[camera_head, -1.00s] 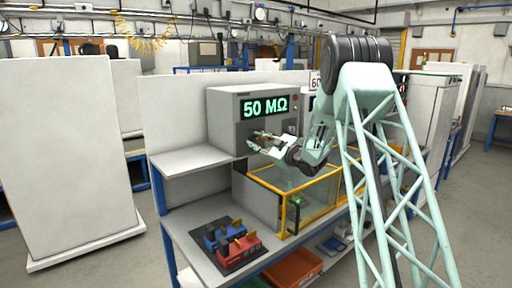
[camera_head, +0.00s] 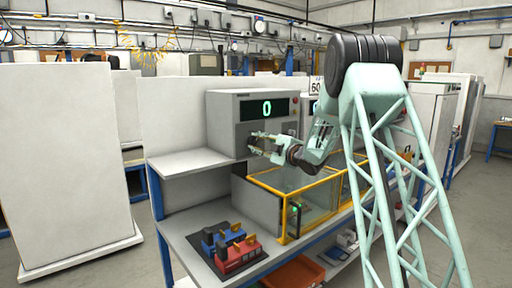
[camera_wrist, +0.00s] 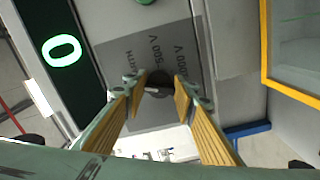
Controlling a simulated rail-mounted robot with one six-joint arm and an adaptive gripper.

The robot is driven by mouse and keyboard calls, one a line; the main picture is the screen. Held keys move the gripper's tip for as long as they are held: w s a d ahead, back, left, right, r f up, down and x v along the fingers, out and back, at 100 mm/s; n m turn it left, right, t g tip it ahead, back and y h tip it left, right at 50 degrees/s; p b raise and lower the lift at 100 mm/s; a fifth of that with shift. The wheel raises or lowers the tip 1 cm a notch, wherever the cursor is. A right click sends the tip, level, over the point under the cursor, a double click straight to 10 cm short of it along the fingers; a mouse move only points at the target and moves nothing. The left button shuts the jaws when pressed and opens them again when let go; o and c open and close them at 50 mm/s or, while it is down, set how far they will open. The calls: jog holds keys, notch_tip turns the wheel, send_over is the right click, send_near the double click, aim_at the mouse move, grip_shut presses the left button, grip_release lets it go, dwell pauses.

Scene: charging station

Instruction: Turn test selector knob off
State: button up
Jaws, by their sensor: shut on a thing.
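The test unit (camera_head: 222,120) is a grey box on the raised shelf of the bench. Its display (camera_head: 267,108) reads a green 0; the same digit shows on the display in the wrist view (camera_wrist: 62,50). The round dark selector knob (camera_wrist: 158,82) sits on a grey label panel (camera_wrist: 140,55) with voltage markings, "500 V" among them. My gripper (camera_head: 252,142) is at the unit's front face. In the wrist view my gripper's (camera_wrist: 158,88) ribbed tan fingers are shut on the knob, one on each side. The head view hides the knob behind my fingers.
A yellow-framed clear enclosure (camera_head: 300,200) stands below and right of my gripper. Red and blue blocks (camera_head: 236,254) lie on a dark mat at the bench's front left. A large white panel (camera_head: 65,160) stands left of the bench.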

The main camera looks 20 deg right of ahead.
jog(key=shift+n, duration=2.2)
jog(key=o, duration=0.9)
jog(key=shift+r, duration=0.1)
jog(key=shift+c, duration=0.2)
jog(key=shift+s, duration=0.1)
jog(key=v, duration=1.2)
jog(key=shift+a+r, duration=0.1)
jog(key=shift+r, duration=0.1)
